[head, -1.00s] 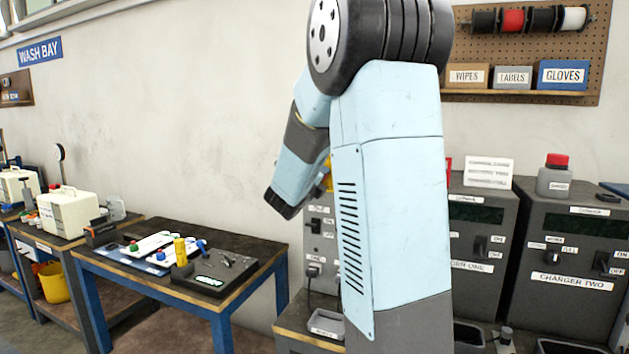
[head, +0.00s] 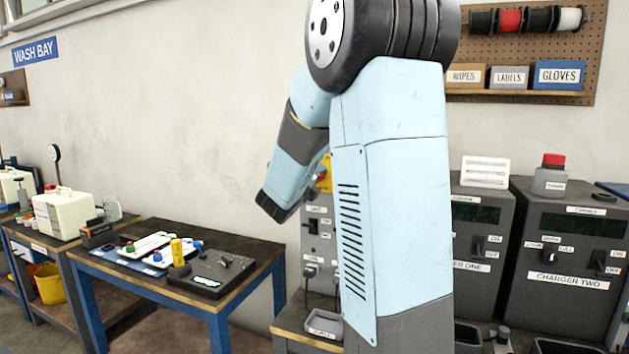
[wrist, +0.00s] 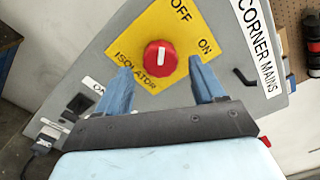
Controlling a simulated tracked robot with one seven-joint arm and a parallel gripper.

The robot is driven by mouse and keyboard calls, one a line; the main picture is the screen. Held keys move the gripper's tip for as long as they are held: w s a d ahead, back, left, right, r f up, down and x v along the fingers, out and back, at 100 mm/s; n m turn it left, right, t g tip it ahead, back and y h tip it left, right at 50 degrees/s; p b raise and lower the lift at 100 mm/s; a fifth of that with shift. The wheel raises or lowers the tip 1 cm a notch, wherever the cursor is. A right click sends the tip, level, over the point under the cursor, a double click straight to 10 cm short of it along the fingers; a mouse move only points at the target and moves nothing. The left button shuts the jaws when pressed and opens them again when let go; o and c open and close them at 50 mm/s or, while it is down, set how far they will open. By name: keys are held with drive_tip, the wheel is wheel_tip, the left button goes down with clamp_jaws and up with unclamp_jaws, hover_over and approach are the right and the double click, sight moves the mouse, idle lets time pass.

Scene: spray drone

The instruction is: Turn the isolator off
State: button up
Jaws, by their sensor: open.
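The isolator is a round red knob (wrist: 160,58) with a white mark, on a yellow plate (wrist: 137,30) lettered OFF, ON and ISOLATOR. The plate is on a grey cabinet face labelled CORNER MAINS. I cannot tell for certain which label the mark points to. My gripper (wrist: 163,84) is open and empty in the wrist view.
The cabinet (head: 318,232) also carries switches and plugged cables below the plate. The charger two unit (head: 570,250) stands at the right. A blue-legged workbench (head: 250,262) with tools is at the left. Bare wall lies behind my wrist.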

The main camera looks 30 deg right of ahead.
drive_tip(key=v, duration=1.1)
drive_tip(key=shift+s+a, duration=0.25)
drive_tip(key=shift+a, duration=0.05)
drive_tip(key=shift+d, duration=0.1)
drive_tip(key=s+d+f+m+g+y, duration=0.15)
drive_tip(key=s+m+g, duration=0.25)
drive_tip(key=s+m, duration=0.5)
drive_tip(key=s+f+m+g+y, duration=0.25)
drive_tip(key=s+m, duration=0.45)
drive_tip(key=m, duration=0.4)
drive_tip(key=s+a+m+y, duration=0.4)
drive_tip(key=a+m, duration=0.3)
drive_tip(key=m, duration=0.2)
drive_tip(key=s+a+m+t+y, duration=0.1)
drive_tip(key=s+a+m+y, duration=0.4)
drive_tip(key=a+m+y, duration=0.1)
drive_tip(key=a+m, duration=0.1)
drive_tip(key=m, duration=0.1)
drive_tip(key=shift+f+m, duration=0.3)
drive_tip(key=shift+m, duration=0.1)
drive_tip(key=shift+c, duration=0.2)
